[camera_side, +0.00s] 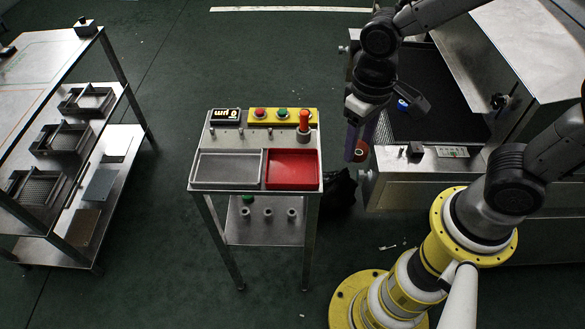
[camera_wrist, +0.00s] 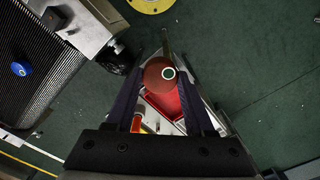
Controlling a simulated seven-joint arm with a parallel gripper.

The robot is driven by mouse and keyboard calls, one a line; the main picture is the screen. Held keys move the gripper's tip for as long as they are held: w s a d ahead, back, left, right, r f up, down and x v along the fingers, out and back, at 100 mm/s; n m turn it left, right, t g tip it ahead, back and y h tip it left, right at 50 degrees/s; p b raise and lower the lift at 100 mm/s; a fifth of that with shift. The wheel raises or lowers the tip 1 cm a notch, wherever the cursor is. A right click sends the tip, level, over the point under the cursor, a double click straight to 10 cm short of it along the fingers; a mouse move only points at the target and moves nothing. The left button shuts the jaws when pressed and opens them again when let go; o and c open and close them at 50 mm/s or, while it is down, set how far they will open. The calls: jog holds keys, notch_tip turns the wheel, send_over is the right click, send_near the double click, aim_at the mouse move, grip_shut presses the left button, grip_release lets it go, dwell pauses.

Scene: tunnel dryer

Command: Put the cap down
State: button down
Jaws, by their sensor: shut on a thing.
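The stand has an empty-looking grey tray (camera_side: 226,168) and a red tray (camera_side: 292,168), with a red upright post (camera_side: 304,121) behind. A blue round thing (camera_wrist: 21,69) lies on the dryer's dark belt (camera_side: 425,90). A shelf rack (camera_side: 85,150) stands left; green floor lies between.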

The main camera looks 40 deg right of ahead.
jog(key=w+a+f, duration=0.3)
jog(key=w+f, duration=0.1)
jog(key=w, duration=0.5)
send_over(292, 171)
jog(key=f, duration=0.5)
jog(key=shift+s+d, duration=0.2)
jog(key=shift+s, duration=0.2)
jog(key=shift+w+a+f, duration=0.15)
jog(key=shift+w+f, duration=0.3)
jog(key=shift+f, duration=1.55)
jog(key=shift+f, duration=0.15)
jog(key=shift+c, duration=1.4)
grip_release()
notch_tip(292, 171, up, 12)
jog(key=shift+r, duration=0.2)
